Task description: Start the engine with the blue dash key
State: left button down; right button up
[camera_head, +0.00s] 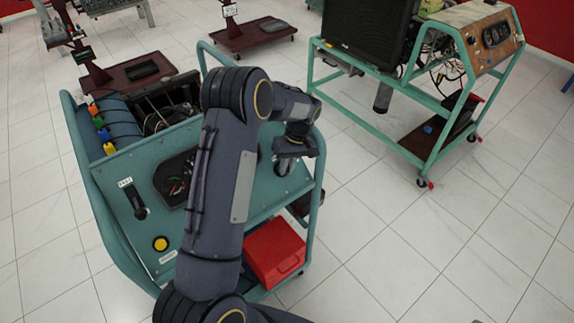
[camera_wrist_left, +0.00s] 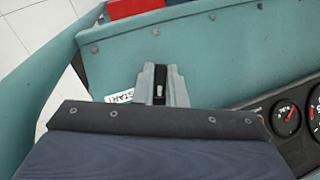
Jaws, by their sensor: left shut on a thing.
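The teal engine trainer (camera_head: 150,235) stands in front of me with its dash panel facing up at a slant. My left arm reaches across it. My left gripper (camera_head: 286,165) is at the right part of the panel. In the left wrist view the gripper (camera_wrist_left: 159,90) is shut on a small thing. Only a pale metallic piece shows between the fingers, so I cannot tell its colour or whether it is the blue key. A START label (camera_wrist_left: 120,97) is beside the fingers. Gauges (camera_wrist_left: 285,117) are to the right there. My right gripper is not in view.
The panel also carries a yellow button (camera_head: 160,243) and a black lever (camera_head: 136,203). A red box (camera_head: 274,252) is low on the stand. A second trainer (camera_head: 440,152) stands right, with clear tiled floor between.

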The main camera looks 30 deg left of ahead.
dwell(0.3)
pick_arm(q)
jog(key=c, duration=1.5)
grip_release()
jog(key=shift+w+r, duration=0.2)
jog(key=shift+r, duration=0.35)
jog(key=b+v, duration=0.1)
jog(key=v, duration=0.5)
jog(key=shift+w+d+r+b, duration=0.15)
jog(key=shift+d+r+b, duration=0.05)
jog(key=shift+r+b, duration=0.15)
